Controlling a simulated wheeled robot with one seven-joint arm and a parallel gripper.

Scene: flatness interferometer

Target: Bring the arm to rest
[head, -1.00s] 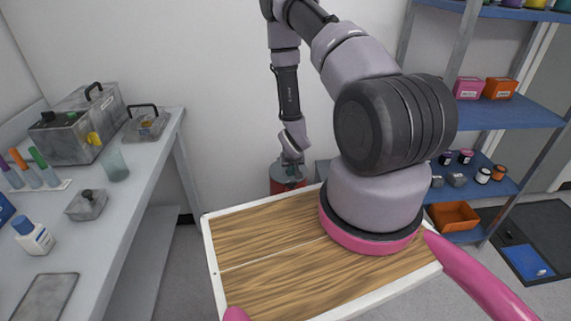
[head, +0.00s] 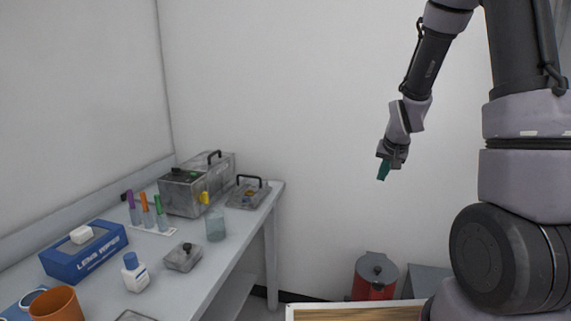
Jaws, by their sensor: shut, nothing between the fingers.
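My gripper (head: 384,170) shows in the head view, right of centre, at the end of my raised arm. It points down, with dark green fingertips shut and nothing between them. It hangs in the air in front of the white wall, well above a red bin (head: 375,278) with a grey lid, and touches nothing.
A grey bench (head: 222,262) on the left carries a metal case (head: 190,190), a blue wipes box (head: 85,250), an orange cup (head: 57,304), a white bottle (head: 134,272) and a glass beaker (head: 215,226). A grey box (head: 425,282) stands beside the bin. The air around my gripper is clear.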

